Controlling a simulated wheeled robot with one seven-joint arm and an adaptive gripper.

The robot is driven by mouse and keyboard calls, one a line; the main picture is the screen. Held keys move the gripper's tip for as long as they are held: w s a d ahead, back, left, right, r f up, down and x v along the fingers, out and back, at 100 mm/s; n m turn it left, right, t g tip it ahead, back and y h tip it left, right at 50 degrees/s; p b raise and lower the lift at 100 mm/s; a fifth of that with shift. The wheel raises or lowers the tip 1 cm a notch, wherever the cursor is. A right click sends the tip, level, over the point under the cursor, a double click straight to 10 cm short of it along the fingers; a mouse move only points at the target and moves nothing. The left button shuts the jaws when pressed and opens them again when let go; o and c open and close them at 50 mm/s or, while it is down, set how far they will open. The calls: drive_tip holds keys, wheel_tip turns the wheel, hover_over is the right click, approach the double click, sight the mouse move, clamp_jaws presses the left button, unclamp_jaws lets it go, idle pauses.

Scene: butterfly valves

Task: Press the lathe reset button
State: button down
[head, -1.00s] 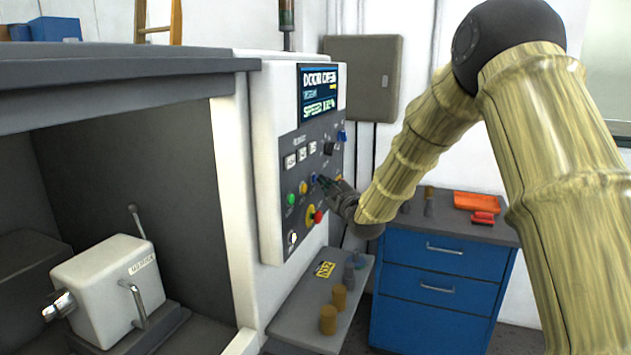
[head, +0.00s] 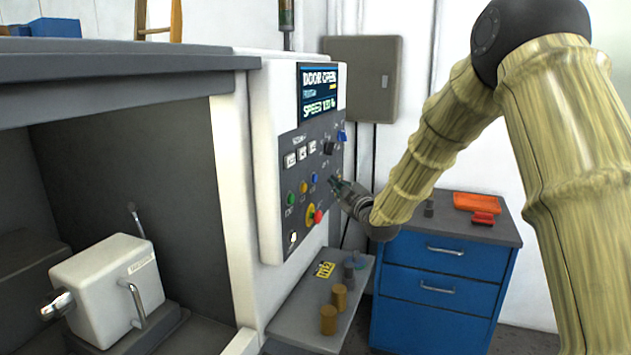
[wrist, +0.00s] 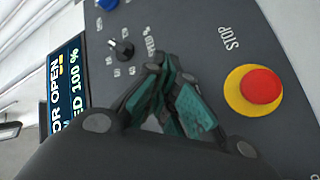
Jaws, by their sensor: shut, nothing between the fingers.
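The lathe control panel (head: 300,170) carries a row of small round buttons: green (head: 290,199), yellow (head: 303,187) and blue (head: 314,178). Their labels are too small to read, so I cannot tell which is reset. My gripper (head: 334,183) is shut and empty, just right of the blue button, its tips near the panel face. The gap between tips and panel is hard to judge.
The red stop button on its yellow ring (head: 310,215) sits below the gripper. A blue knob (head: 342,136) and the black dial (head: 328,148) are above it. A shelf (head: 290,326) with cylinders is below, and a blue drawer cabinet (head: 440,290) stands at right.

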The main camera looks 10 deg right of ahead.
drive_tip(key=shift+s+d, duration=0.75)
drive_tip(key=shift+d, duration=0.35)
idle(0.5)
